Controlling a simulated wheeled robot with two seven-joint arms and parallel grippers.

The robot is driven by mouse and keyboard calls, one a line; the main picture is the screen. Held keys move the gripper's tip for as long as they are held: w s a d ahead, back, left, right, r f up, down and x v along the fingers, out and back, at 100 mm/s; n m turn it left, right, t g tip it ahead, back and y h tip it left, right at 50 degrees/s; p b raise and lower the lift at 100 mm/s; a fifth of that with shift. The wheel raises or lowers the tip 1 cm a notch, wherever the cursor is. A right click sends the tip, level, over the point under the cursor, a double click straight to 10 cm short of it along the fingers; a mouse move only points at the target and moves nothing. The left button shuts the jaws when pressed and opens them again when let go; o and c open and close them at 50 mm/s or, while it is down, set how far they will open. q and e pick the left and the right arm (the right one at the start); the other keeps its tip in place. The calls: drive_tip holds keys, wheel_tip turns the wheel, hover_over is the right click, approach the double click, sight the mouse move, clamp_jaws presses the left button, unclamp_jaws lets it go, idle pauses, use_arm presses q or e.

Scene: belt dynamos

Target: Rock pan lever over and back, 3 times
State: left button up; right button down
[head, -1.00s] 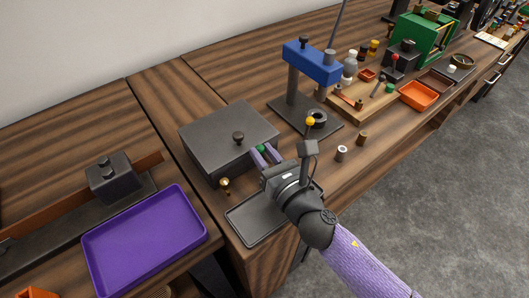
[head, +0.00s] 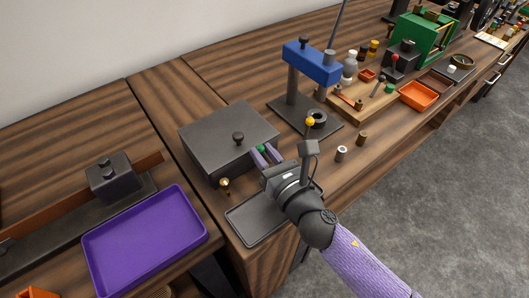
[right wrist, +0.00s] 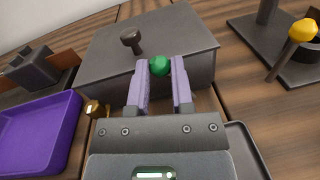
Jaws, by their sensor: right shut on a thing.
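A green ball knob (head: 261,149) sits at the front of a dark grey box (head: 228,138) with a black knob on its lid; I take it for the end of the pan lever. My right gripper (head: 265,153) is shut on this green knob, its two purple fingers on either side of it. In the right wrist view the green knob (right wrist: 159,66) shows between the fingertips (right wrist: 160,80), in front of the box (right wrist: 150,40). The lever's shaft is hidden behind the gripper. My left gripper is not in view.
A brass knob (head: 224,183) stands at the box's front left corner. A dark tray (head: 247,222) lies under my right forearm. A purple tray (head: 145,240) is at left. A blue-headed press (head: 312,62) and a yellow-ball lever (head: 310,121) stand right of the box.

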sight(278, 132)
drive_tip(key=shift+w+d+r+m+p, duration=0.15)
drive_tip(key=shift+w+d+m+p, duration=0.1)
drive_tip(key=shift+m+p, duration=0.2)
drive_tip(key=shift+w+d+r+m+p, duration=0.15)
drive_tip(key=shift+d+m+p, duration=0.15)
drive_tip(key=shift+m, duration=0.25)
drive_tip(key=m, duration=0.1)
drive_tip(key=d+m+p, duration=0.1)
drive_tip(key=shift+w+d+m+g, duration=0.1)
drive_tip(key=shift+w+m+g, duration=0.2)
drive_tip(key=shift+w, duration=0.1)
drive_tip(key=shift+w+d+m+p, duration=0.45)
drive_tip(key=shift+d+m+p, duration=0.15)
drive_tip(key=shift+m, duration=0.5)
drive_tip(key=shift+w+d+f+m+g+p, duration=0.2)
drive_tip(key=shift+w+d+m, duration=0.1)
drive_tip(key=shift+m, duration=0.35)
drive_tip(key=shift+w+d+f+m+g+p, duration=0.1)
drive_tip(key=shift+w+d+f+m+p, duration=0.15)
drive_tip(key=shift+m, duration=0.4)
drive_tip(key=shift+s, duration=0.1)
drive_tip(key=shift+c, duration=2.4)
unclamp_jaws()
drive_tip(key=shift+d, duration=0.1)
